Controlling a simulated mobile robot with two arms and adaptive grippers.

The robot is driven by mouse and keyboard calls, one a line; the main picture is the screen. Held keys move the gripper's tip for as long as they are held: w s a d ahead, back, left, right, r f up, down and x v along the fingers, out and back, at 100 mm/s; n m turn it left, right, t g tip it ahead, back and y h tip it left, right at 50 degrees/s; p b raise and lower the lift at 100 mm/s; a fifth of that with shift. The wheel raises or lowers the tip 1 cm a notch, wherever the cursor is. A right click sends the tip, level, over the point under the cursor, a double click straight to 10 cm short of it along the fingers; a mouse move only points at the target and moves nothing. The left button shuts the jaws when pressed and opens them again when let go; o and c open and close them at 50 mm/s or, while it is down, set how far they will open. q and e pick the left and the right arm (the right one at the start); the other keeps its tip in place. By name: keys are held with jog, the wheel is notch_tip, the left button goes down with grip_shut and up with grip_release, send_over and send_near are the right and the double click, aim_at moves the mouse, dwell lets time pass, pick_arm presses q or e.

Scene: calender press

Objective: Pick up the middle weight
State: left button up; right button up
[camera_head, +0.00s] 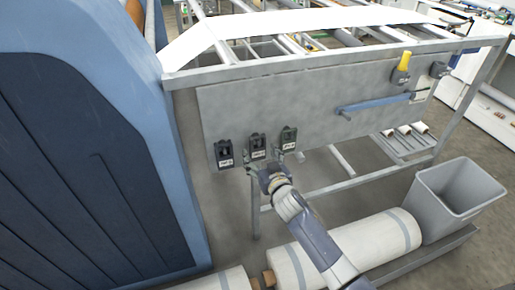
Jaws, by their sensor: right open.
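Three dark weights with pale labels hang in a row on the grey panel (300,100). The middle weight (257,142) is between the left weight (223,149) and the right weight (288,134). My right gripper (265,168) is open just below the middle weight, its arm coming up from the lower right. Its fingers are small and dark here, and I cannot tell whether they touch the weight. The lower edge of the middle weight is close to the gripper. My left gripper is not in view.
A large blue machine (90,140) fills the left side. White rolls (375,240) lie on the floor below, beside a grey bin (455,195). A blue bar (375,103) and a yellow-handled item (403,62) are on the panel's right. The frame's legs stand below the panel.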

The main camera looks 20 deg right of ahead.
jog(key=shift+w+a+f, duration=0.1)
jog(key=shift+w+f, duration=0.1)
jog(key=shift+w, duration=0.7)
jog(key=c, duration=1.6)
jog(key=shift+o, duration=0.2)
jog(key=shift+r, duration=0.55)
jog(key=s+b, duration=0.2)
jog(key=s, duration=1.6)
jog(key=shift+d+r, duration=0.35)
jog(key=o, duration=0.9)
jog(key=c, duration=0.6)
